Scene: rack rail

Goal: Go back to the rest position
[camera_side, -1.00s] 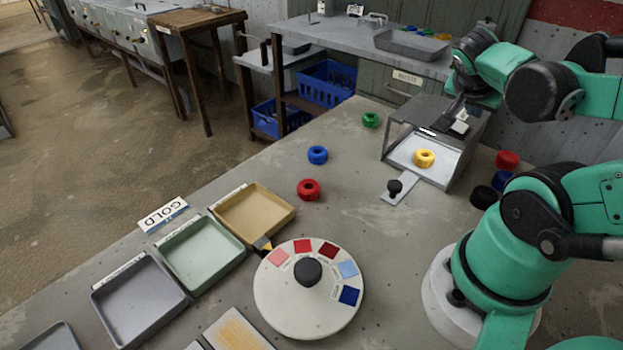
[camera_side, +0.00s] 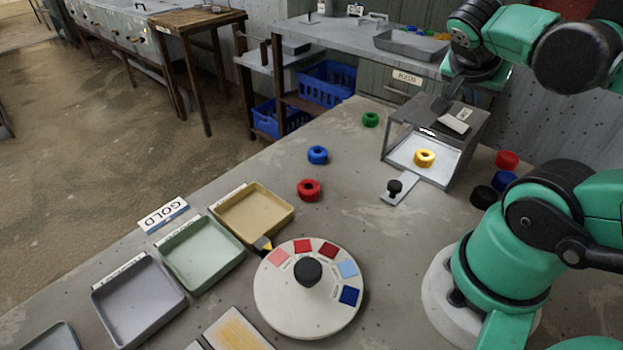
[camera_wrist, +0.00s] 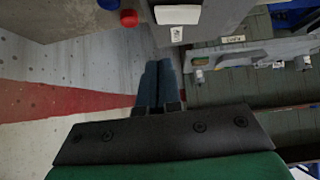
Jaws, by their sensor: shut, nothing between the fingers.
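My gripper (camera_side: 447,101) is shut and empty in the side view, just above the back left of the metal box. The closed fingers also show in the wrist view (camera_wrist: 159,82). The tray's black knob (camera_side: 394,187) sticks out at the front. A white block (camera_side: 454,123) lies on top of the box.
A round dial (camera_side: 290,312) and several shallow trays stand at the front left.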

